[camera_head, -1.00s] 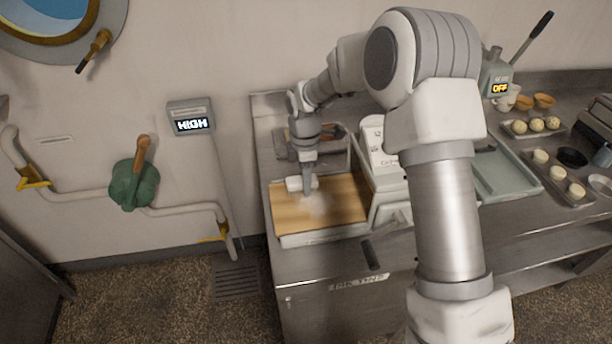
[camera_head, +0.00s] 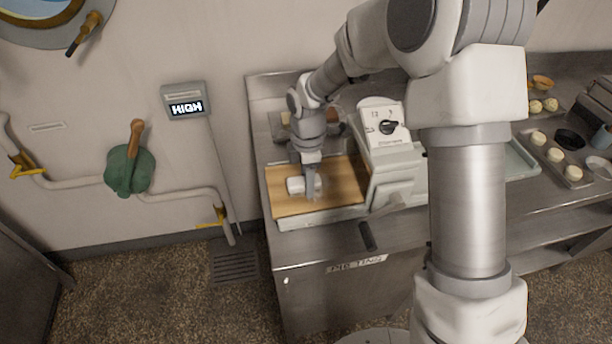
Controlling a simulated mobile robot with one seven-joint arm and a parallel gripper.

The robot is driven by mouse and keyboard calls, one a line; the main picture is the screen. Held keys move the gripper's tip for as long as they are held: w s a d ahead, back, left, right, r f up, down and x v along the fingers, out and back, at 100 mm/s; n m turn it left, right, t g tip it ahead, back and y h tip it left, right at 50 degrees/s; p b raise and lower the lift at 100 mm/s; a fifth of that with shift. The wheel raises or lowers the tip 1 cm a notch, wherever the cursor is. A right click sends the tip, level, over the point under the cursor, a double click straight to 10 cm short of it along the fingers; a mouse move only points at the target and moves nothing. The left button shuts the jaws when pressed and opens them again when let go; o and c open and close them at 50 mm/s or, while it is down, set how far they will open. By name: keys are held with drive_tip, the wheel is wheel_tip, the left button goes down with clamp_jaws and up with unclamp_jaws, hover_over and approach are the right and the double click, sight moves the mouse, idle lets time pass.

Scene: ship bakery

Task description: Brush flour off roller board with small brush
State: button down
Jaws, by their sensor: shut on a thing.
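The roller board (camera_head: 342,177) is a light wooden board in a pale frame, on the left part of the steel counter. My gripper (camera_head: 308,190) points down over the board's middle. It is shut on the small brush (camera_head: 297,186), a whitish block that shows beside the fingers, low at the board's surface. Whether the bristles touch the wood is too small to tell. A faint pale patch of flour (camera_head: 322,184) shows just right of the fingers; the gripper hides part of the board.
A pale machine with a dial (camera_head: 388,150) stands against the board's right side. A tray with several items (camera_head: 285,124) lies behind the board. Dough trays (camera_head: 562,160) stand at the far right. A wall display (camera_head: 187,107) reads HIGH. Floor left of the counter is clear.

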sight(311, 204)
drive_tip(key=shift+s+d, duration=0.2)
drive_tip(key=shift+s, duration=0.5)
drive_tip(key=shift+s+d, duration=0.2)
drive_tip(key=shift+s, duration=0.45)
drive_tip(key=shift+s+d, duration=0.2)
drive_tip(key=shift+s, duration=0.5)
drive_tip(key=shift+r, duration=0.1)
wheel_tip(311, 204, up, 6)
drive_tip(key=p, duration=0.5)
drive_tip(key=shift+w, duration=0.1)
wheel_tip(311, 204, up, 3)
drive_tip(key=p, duration=0.2)
drive_tip(key=shift+p, duration=0.3)
drive_tip(key=shift+a, duration=0.1)
